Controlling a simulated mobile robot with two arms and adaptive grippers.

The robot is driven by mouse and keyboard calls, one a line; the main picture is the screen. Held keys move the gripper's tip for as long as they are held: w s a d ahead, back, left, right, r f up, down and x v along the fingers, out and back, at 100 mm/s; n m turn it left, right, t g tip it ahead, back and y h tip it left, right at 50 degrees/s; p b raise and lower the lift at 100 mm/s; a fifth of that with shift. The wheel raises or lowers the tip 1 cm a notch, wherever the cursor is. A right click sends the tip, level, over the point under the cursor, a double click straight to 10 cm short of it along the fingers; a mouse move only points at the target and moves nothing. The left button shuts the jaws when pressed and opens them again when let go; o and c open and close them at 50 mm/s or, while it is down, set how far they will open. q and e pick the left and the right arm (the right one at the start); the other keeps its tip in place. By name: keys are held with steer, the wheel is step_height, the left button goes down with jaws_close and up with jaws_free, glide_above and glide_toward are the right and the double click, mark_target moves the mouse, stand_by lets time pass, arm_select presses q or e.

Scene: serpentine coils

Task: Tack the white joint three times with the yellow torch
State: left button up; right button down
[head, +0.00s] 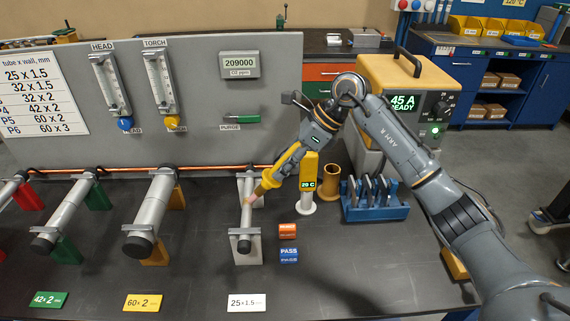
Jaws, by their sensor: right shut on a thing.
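The white joint is a thin steel tube (246,218) on a white stand (247,256), behind the white "25 x 1.5 mm" card (246,303). My right gripper (302,148) is shut on the yellow torch (283,168), which tilts down to the left. The torch's pinkish tip lies at or very near the upper part of the tube; I cannot tell whether it touches. My left gripper is not in view.
Thicker tubes stand left on yellow (155,254) and green (66,250) stands. A yellow "20 C" gauge (308,180), brass cup (329,181) and blue rack (375,207) stand right. Orange (287,231) and blue PASS (288,255) blocks lie nearby. The front right bench is clear.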

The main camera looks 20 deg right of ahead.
steer(key=shift+d+r+p, duration=0.3)
steer(key=shift+r, duration=0.3)
steer(key=shift+p+v, duration=0.9)
steer(key=shift+v, duration=1.85)
stand_by(4.7)
